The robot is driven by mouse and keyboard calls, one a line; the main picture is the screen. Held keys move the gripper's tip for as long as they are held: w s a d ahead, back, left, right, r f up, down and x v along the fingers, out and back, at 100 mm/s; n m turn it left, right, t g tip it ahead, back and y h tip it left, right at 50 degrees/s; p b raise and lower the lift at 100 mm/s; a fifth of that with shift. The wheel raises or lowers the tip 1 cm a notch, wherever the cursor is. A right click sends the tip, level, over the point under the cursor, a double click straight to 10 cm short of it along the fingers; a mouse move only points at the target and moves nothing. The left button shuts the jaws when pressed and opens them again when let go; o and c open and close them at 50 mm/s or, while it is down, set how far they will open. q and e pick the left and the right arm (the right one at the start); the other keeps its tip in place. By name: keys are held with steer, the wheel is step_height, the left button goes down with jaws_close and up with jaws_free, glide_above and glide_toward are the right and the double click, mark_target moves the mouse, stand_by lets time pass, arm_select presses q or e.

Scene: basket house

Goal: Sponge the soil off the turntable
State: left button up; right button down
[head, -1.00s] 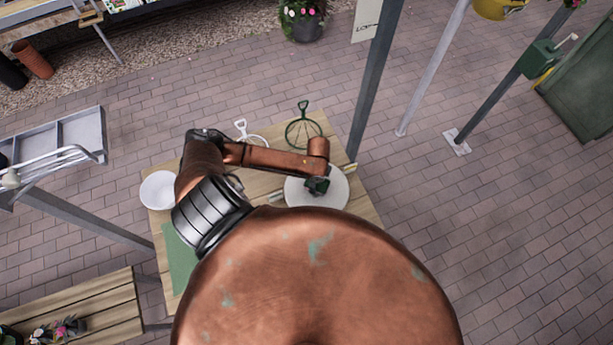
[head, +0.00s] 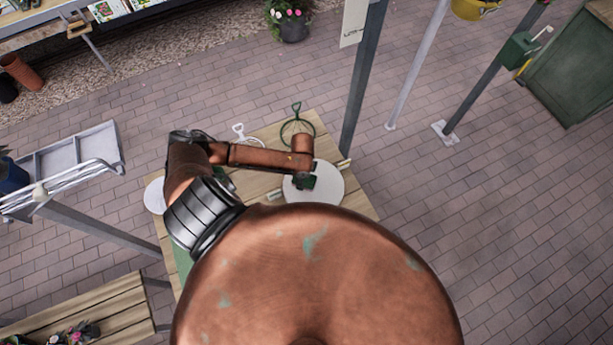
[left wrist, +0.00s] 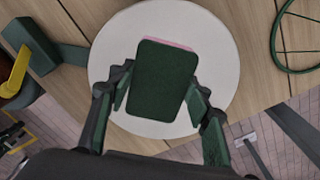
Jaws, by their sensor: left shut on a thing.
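The turntable is a round white disc (head: 331,186) on the wooden table, and it fills the middle of the left wrist view (left wrist: 215,60). My left gripper (left wrist: 160,95) is over it, also small in the head view (head: 304,182). Its fingers are shut on a sponge (left wrist: 163,80), a dark green block with a pink layer at its far edge. The sponge covers the middle of the disc; I cannot tell if it touches it. No soil shows on the visible part of the disc. My right gripper is not in view.
Behind the turntable on the table (head: 262,184) are a green hoop with a handle (head: 297,128) and a white one (head: 243,134). A white plate (head: 154,196) is at the left, partly hidden by my arm. A grey post (head: 362,90) stands by the back right corner.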

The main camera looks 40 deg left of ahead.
arm_select(q)
steer(key=shift+r, duration=1.45)
steer(key=shift+w, duration=0.15)
